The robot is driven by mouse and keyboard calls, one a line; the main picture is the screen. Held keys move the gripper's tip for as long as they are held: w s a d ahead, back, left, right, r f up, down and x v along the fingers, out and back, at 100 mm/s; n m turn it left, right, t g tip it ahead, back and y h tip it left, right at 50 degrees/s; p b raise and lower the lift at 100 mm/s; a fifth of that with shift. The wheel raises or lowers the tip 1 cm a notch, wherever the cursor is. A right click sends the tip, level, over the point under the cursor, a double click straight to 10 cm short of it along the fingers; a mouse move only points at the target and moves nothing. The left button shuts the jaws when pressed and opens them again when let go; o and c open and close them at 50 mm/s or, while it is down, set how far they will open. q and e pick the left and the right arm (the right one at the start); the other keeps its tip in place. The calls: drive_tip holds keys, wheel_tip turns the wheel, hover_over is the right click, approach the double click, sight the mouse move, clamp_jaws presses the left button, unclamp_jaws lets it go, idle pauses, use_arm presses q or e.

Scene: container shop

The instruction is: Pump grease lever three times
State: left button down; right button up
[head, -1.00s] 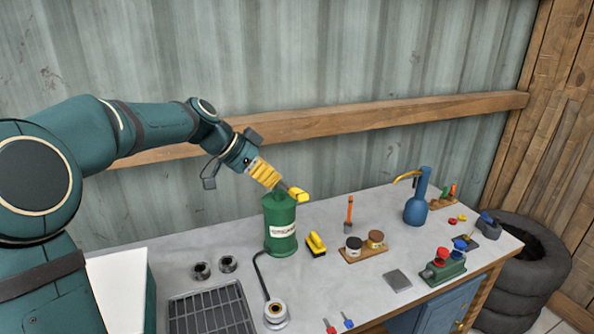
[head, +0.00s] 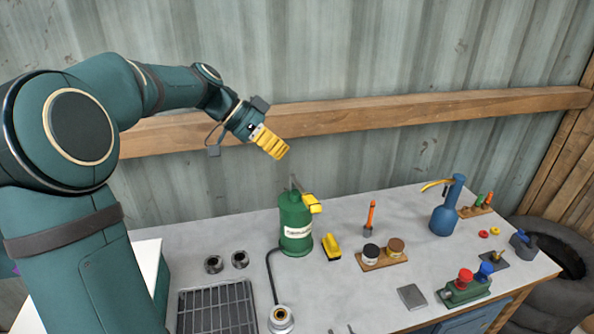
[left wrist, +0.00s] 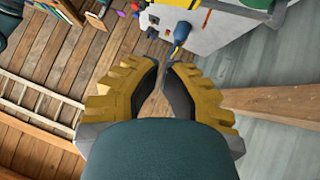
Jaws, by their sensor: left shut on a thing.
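The green grease can (head: 295,222) stands upright on the workbench, with a white label and a thin grey rod at its top. The grease lever's yellow handle (head: 312,203) juts out at the can's upper right. My left gripper (head: 278,152), with yellow fingers, is above and slightly left of the can, visibly apart from the handle. In the left wrist view its fingertips (left wrist: 163,66) are close together with a narrow gap. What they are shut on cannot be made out. My right gripper is not in view.
On the grey bench (head: 350,290), a yellow brush (head: 331,246) and a wooden tray with two jars (head: 382,254) are right of the can. A blue oil can (head: 447,208) stands farther right. A dark grate (head: 216,309) lies at front left. A wooden rail (head: 400,112) crosses the wall behind.

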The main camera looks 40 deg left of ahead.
use_arm(q)
hover_over(311, 200)
drive_tip(key=f, duration=0.6)
drive_tip(key=shift+w+a+f, duration=0.2)
drive_tip(key=shift+w+a, duration=0.1)
drive_tip(key=shift+a, duration=0.05)
drive_tip(key=shift+s+d+f+b, duration=0.15)
drive_tip(key=shift+d+f+b, duration=0.05)
drive_tip(key=shift+f, duration=0.75)
drive_tip(key=shift+s+d+f+b, duration=0.15)
drive_tip(key=shift+f, duration=0.8)
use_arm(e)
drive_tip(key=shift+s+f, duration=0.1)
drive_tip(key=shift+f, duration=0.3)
